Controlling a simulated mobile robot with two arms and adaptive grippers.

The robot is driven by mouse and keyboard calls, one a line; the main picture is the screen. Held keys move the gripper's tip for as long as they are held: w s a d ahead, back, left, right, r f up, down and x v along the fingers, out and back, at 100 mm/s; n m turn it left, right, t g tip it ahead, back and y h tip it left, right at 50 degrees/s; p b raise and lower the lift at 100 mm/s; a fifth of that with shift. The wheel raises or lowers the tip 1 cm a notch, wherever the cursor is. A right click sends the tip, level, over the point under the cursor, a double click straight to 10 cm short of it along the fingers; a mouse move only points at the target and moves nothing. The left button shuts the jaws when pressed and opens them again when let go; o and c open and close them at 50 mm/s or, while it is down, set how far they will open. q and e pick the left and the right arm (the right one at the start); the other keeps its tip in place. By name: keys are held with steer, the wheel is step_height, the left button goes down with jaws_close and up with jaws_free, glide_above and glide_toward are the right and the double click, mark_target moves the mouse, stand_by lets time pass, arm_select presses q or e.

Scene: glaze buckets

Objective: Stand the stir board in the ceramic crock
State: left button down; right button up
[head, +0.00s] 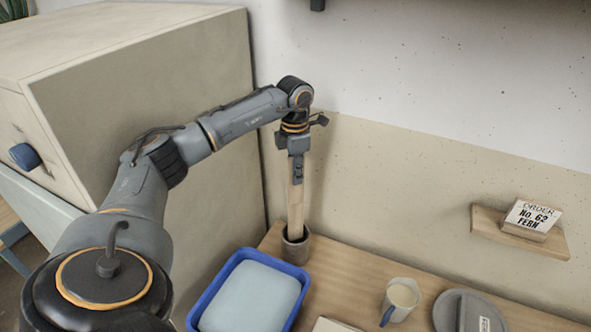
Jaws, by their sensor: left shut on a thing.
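The stir board (296,205) is a long, pale wooden strip, upright near the back left of the table. My left gripper (297,178) points down and is shut on its upper part. The board's lower end is hidden inside the brown-grey ceramic crock (295,250), which stands upright on the table by the wall. I cannot tell whether the board touches the crock's bottom. My right gripper is not in view.
A blue tub (196,318) with pale contents stands left of and in front of the crock. A mug (401,297) and a grey round lid (443,312) are to the right. A large cabinet (215,130) stands at left.

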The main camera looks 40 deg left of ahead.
arm_select(q)
steer(key=shift+f+b, duration=1.3)
steer(key=shift+f, duration=1.2)
steer(key=c, duration=1.3)
jaws_free()
step_height(320, 180, up, 10)
